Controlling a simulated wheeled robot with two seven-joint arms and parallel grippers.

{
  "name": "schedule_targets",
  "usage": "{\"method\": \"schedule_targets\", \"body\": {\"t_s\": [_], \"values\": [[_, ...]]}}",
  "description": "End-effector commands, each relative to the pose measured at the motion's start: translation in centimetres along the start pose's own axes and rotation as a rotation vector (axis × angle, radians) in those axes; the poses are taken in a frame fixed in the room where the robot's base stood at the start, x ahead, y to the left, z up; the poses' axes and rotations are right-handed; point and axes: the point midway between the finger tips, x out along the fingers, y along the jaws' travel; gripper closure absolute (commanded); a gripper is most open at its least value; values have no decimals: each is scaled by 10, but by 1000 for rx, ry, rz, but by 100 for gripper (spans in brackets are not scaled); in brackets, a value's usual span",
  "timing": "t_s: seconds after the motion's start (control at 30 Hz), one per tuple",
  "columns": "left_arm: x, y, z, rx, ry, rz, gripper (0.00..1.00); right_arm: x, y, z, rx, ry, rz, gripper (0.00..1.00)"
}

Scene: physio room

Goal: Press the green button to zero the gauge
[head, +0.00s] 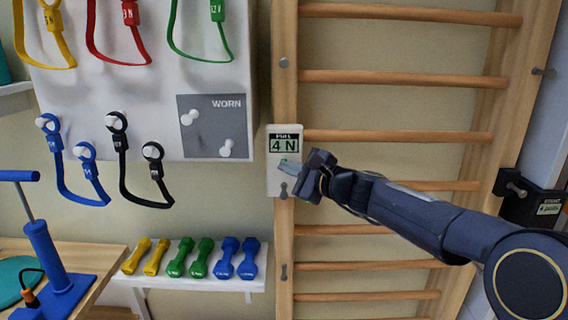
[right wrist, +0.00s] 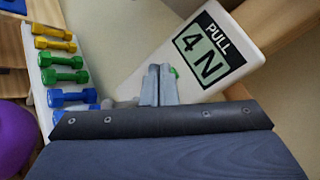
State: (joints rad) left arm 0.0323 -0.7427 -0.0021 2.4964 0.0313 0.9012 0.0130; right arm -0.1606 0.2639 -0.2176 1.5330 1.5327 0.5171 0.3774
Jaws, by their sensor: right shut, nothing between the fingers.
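The gauge (head: 284,133) is a white upright box on the left post of the wooden wall bars, and its display reads "PULL 4 N". It also shows in the right wrist view (right wrist: 240,22), tilted. A small part of the green button (right wrist: 174,72) shows there just beside my fingertips; in the head view it is mostly hidden by the gripper. My right gripper (head: 287,168) is shut and empty, its fingertips at the lower face of the gauge. In the wrist view its fingers (right wrist: 159,82) overlap the gauge's lower part; I cannot tell whether they touch the button. My left gripper is not in view.
Wall bars (head: 400,78) stand behind my right arm. A white board (head: 150,90) with hanging coloured bands is at the left. Below it, a white shelf (head: 205,283) holds several dumbbells. A blue pump (head: 45,255) stands on a wooden table at the lower left.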

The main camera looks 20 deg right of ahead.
Motion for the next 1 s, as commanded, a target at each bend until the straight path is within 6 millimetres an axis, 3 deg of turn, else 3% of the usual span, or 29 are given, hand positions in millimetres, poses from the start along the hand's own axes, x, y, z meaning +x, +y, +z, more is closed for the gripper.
{"method": "schedule_targets", "body": {"t_s": [0.67,1.0], "values": [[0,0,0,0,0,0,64,3,-2,-3,0,1,0,100],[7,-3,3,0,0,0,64,-7,6,4,-2,0,-1,100]]}}
